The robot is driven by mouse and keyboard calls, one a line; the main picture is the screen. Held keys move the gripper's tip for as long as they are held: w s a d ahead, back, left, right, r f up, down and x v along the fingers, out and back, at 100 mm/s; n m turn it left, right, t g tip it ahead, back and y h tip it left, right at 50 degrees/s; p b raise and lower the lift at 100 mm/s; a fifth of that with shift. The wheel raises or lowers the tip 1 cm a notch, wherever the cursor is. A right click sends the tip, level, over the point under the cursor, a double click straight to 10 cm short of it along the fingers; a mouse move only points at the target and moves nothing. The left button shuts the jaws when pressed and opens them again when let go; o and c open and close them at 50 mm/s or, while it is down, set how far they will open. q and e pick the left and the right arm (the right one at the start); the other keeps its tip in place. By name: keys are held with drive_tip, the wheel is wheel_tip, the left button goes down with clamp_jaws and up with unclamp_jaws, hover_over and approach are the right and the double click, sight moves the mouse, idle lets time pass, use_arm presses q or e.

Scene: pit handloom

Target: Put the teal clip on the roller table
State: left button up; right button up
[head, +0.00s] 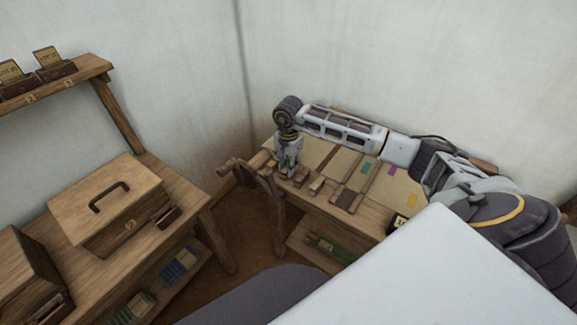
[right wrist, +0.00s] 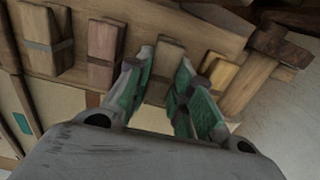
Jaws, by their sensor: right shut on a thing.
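My right gripper (head: 289,168) points down at the left end of the wooden table (head: 371,224) in the head view. In the right wrist view its two fingers (right wrist: 168,92), with green inner faces, close around a narrow wooden clip (right wrist: 168,60). The clip's lower part is hidden by the fingers, and I cannot make out a teal mark on it. I cannot tell whether it touches the wooden rail. A small teal patch (right wrist: 22,122) lies on a pale surface in the right wrist view; a green patch (head: 366,168) shows on the table in the head view. My left gripper is not in view.
Several wooden clips stand in a row, one with a grey band (right wrist: 45,44) and a reddish one (right wrist: 103,40). A lidded wooden box (head: 105,197) sits on the left bench.

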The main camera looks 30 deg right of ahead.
drive_tip(key=shift+f, duration=0.15)
drive_tip(key=o, duration=0.7)
drive_tip(key=shift+c, duration=0.2)
drive_tip(key=shift+o, duration=1.1)
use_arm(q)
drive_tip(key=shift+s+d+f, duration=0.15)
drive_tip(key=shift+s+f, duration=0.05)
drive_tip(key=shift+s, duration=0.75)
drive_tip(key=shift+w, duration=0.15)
